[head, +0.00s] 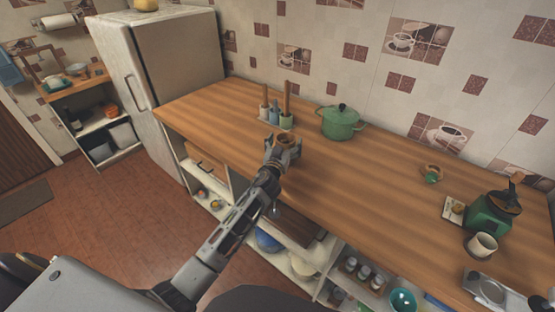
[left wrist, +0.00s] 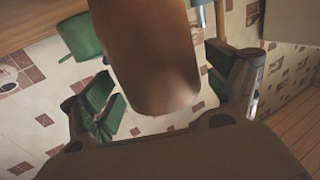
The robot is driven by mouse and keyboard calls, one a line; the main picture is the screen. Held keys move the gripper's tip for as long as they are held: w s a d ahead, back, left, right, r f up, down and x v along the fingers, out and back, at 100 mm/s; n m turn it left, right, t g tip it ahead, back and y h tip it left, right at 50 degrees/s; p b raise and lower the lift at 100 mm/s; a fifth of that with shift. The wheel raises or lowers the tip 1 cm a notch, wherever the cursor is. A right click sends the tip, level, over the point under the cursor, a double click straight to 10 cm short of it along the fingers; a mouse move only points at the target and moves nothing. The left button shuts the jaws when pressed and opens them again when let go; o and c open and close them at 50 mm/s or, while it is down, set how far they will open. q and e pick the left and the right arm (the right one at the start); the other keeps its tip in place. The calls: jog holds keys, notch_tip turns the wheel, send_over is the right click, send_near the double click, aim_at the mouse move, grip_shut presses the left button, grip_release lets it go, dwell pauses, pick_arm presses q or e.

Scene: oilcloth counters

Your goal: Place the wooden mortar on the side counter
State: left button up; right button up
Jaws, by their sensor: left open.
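The wooden mortar (head: 288,141) appears as a small brown round piece at my left gripper (head: 284,148), over the near edge of the long wooden counter (head: 365,185). The gripper partly hides it in the head view. In the left wrist view the mortar (left wrist: 155,60) is a large, smooth brown cylinder between the two green-padded fingers. The fingers stand apart on either side of it, and the left gripper is open. I cannot tell whether the mortar rests on the counter. My right gripper is not in view.
A green lidded pot (head: 340,123) and utensil holders (head: 286,121) stand behind the gripper. A green grinder (head: 487,215) and white mug (head: 481,246) are at the right. A smaller wood-topped shelf (head: 88,83) stands beyond the fridge (head: 165,60). The counter's middle is mostly clear.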

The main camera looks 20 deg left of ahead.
pick_arm(q)
jog(key=s+b, duration=0.1)
jog(key=s, duration=1)
jog(key=shift+d, duration=0.25)
